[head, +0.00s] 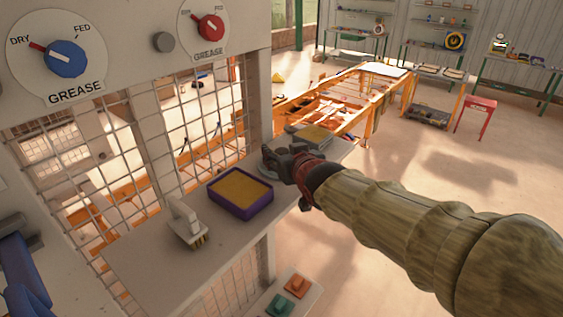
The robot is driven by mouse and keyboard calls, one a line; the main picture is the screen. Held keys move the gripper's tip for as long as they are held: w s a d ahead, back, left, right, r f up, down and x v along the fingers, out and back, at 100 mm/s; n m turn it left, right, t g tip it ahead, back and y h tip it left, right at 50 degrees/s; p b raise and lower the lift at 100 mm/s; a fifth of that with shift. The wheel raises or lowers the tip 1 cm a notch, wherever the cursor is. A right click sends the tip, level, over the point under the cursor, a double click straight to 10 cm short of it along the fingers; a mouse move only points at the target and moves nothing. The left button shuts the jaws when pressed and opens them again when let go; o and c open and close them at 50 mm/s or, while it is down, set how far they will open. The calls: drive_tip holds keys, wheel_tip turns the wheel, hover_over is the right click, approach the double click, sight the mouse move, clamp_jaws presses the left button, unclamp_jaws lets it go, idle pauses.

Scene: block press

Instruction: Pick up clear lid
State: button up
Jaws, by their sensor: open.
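My gripper (276,157) is over the far part of the grey shelf, just right of and beyond a purple tray (232,208) with a yellow filling. Its dark fingers are open and point left. I see nothing held between them. A small pale, greyish piece (266,173) shows low beside the fingers, partly hidden by them. I cannot tell whether it is the clear lid. Behind the gripper, a grey container (301,132) with a yellow top stands at the shelf's far end. I cannot make out a clear lid for certain.
A white-handled brush (184,219) stands on the shelf (143,262) left of the tray. A wire mesh and a panel with a blue knob (65,60) and a red knob (209,27) rise along the shelf's left side. A lower ledge has an orange button (296,286) and a green button (279,306).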

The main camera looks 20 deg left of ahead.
drive_tip(key=shift+r, duration=0.1)
drive_tip(key=c, duration=1.2)
clamp_jaws()
